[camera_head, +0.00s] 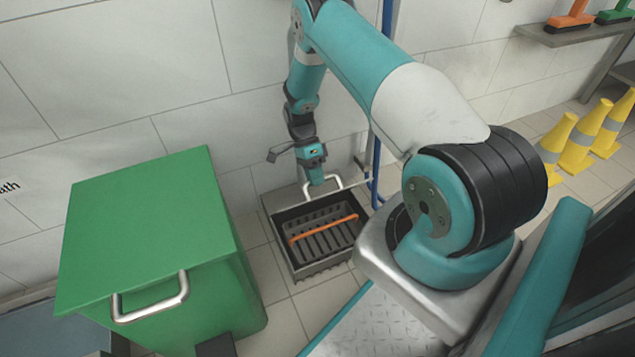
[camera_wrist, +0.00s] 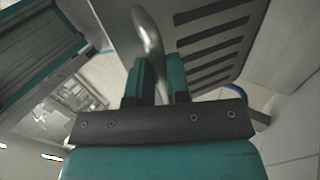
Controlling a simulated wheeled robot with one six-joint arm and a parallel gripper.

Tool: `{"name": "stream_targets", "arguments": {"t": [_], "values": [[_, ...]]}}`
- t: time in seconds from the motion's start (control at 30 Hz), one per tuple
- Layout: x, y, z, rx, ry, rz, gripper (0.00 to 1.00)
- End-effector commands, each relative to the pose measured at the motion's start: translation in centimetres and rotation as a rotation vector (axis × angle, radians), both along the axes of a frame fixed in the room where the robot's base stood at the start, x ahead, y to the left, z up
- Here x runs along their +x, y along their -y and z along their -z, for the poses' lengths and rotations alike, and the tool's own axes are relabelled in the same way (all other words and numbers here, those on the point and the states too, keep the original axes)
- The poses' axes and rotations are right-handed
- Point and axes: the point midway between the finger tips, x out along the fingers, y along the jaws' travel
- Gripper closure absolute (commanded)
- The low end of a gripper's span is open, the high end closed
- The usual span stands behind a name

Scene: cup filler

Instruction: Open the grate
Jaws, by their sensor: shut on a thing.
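The floor unit (camera_head: 300,264) is a dark metal box with a slotted bottom and an orange bar across it. A curved silver handle (camera_head: 336,179) stands at its far edge, below my gripper (camera_head: 317,180). In the wrist view, my gripper (camera_wrist: 160,72) has its two teal fingers shut on the handle (camera_wrist: 147,30). Beside the handle is a grey slotted panel, the grate (camera_wrist: 213,38). The fingers hide part of the handle. How far the grate is tilted is not clear from the head view.
A green bin (camera_head: 150,225) with a silver handle stands close on the left. A tiled wall (camera_head: 190,130) is just behind the floor unit. A blue pipe (camera_head: 377,165) rises to its right. Yellow cones (camera_head: 580,145) stand at the far right.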

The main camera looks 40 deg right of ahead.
Motion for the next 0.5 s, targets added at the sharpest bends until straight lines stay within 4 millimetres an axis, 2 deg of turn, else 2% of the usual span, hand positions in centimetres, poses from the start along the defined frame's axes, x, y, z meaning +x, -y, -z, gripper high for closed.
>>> {"name": "stream_targets", "arguments": {"t": [0.03, 0.5], "values": [[0.52, 0.27, 0.70, -0.010, 0.022, 0.002, 1.00], [0.83, 0.08, 0.71, -0.008, 0.018, -0.002, 1.00]]}}
